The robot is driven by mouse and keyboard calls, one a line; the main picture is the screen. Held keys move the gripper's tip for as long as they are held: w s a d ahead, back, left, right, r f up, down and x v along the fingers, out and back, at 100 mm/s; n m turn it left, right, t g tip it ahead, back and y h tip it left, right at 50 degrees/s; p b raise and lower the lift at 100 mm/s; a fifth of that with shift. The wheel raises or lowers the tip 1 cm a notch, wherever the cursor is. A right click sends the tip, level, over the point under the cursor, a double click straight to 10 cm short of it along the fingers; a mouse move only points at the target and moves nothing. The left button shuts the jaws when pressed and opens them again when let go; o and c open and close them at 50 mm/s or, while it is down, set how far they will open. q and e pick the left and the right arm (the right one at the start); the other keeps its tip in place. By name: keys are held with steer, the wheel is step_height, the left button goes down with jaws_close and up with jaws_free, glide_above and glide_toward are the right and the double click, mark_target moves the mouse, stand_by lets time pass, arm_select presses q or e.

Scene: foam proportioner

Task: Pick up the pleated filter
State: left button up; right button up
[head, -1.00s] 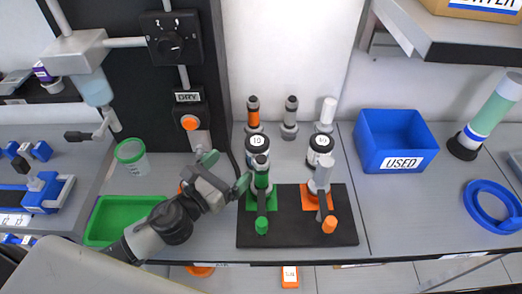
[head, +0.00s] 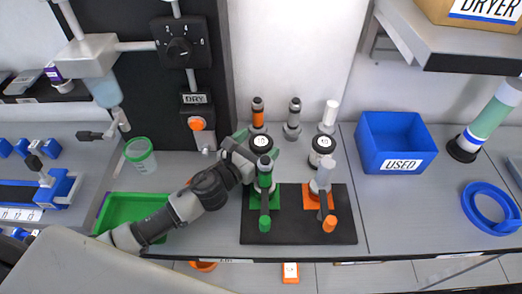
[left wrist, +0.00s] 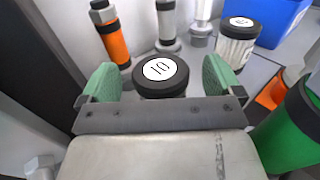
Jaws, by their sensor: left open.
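A round cartridge with a black cap marked 10 (head: 261,142) stands behind the green valve on the black plate; its cap also shows in the left wrist view (left wrist: 162,72). A second black-capped cartridge (head: 322,143) stands to its right; its pale, ribbed, pleated-looking side shows in the left wrist view (left wrist: 235,48). The side of the cartridge marked 10 is mostly hidden. My left gripper (head: 257,146) is open at the cartridge marked 10. In the left wrist view its green-padded fingers (left wrist: 162,80) lie on either side of the cap, with gaps visible. My right gripper is not in view.
The green valve (head: 265,180) stands close in front, and an orange-based valve (head: 323,185) is to its right. Orange, grey and white-topped fittings (head: 293,118) stand behind. A blue USED bin (head: 395,128) is at right. A green tray (head: 120,207) is at left.

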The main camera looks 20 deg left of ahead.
arm_select(q)
steer(key=c, duration=1)
steer(key=shift+c, duration=0.2)
steer(key=shift+r, duration=0.15)
